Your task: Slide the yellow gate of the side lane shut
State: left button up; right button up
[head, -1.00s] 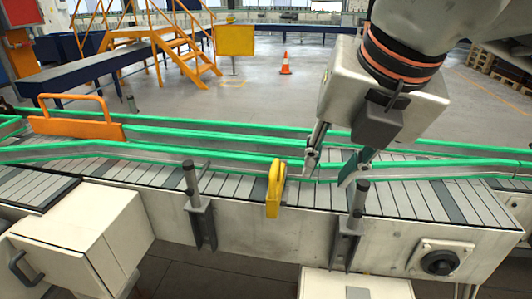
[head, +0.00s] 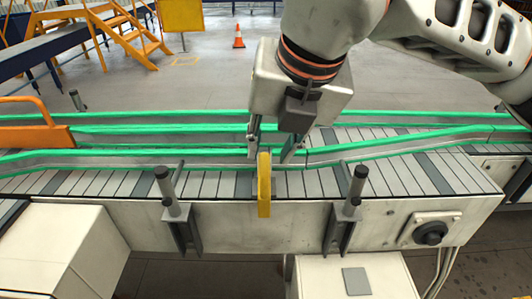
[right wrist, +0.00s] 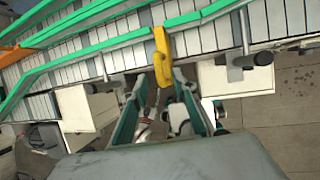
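The yellow gate (head: 264,185) is a narrow upright piece on the near side of the conveyor, by the gap in the near green rail. In the right wrist view the yellow gate (right wrist: 163,58) lies just beyond the fingertips, roughly between their lines. My right gripper (head: 270,152) is open, its fingers apart on either side of the gate's top in the head view. Its fingers (right wrist: 158,78) also show apart and empty in the right wrist view. I cannot tell whether they touch the gate. My left gripper is not in view.
Green rails (head: 400,148) border the slatted conveyor (head: 110,184). Two dark posts (head: 168,192) (head: 355,190) rise from the front brackets either side of the gate. An orange handled gate (head: 35,135) stands at the left. The floor behind is open, with an orange cone (head: 239,38).

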aim_at(265, 162)
jog(key=shift+x, duration=1.65)
grip_shut()
jog(key=w+b, duration=0.1)
jog(key=w, duration=0.5)
jog(key=shift+b, duration=0.3)
jog(key=shift+w, duration=0.3)
jog(key=shift+r, duration=0.15)
grip_release()
jog(key=shift+w, duration=0.2)
